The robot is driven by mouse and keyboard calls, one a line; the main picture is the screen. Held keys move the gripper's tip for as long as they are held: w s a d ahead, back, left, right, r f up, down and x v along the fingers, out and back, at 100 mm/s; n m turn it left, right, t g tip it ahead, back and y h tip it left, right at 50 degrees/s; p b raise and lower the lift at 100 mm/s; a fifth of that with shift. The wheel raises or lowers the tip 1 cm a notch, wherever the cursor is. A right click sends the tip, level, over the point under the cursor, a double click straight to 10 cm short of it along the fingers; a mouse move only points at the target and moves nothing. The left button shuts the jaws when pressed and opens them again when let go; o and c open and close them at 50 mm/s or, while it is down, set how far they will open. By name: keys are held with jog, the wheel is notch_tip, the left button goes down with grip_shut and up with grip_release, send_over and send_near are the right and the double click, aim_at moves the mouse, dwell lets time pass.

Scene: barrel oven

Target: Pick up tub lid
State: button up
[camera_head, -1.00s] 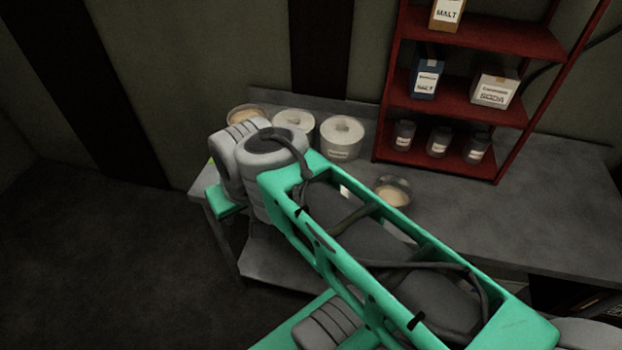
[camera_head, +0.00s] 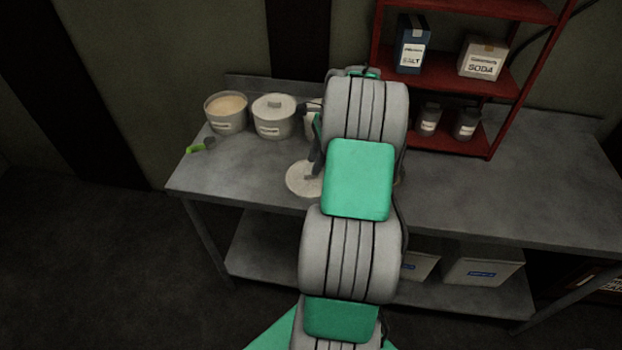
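A round pale tub lid (camera_head: 299,184) lies on the metal table near its front edge, left of my arm. Its right side is hidden by my arm. My gripper (camera_head: 314,174) is mostly hidden behind my arm; a dark finger part shows at the lid, seemingly close to or touching its middle. I cannot tell whether it grips anything. An open tub (camera_head: 227,124) with tan contents stands at the back left. A lidded tub (camera_head: 273,128) stands to its right. Another tub (camera_head: 312,121) is mostly hidden by my arm.
A green-handled tool (camera_head: 201,146) lies at the table's left end. A red shelf (camera_head: 468,145) with boxes and jars stands at the back right. White containers (camera_head: 484,267) sit on the lower shelf. The right table top (camera_head: 530,190) is clear.

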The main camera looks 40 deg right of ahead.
aim_at(311, 176)
jog(key=x, duration=0.3)
jog(key=shift+f, duration=0.25)
grip_shut()
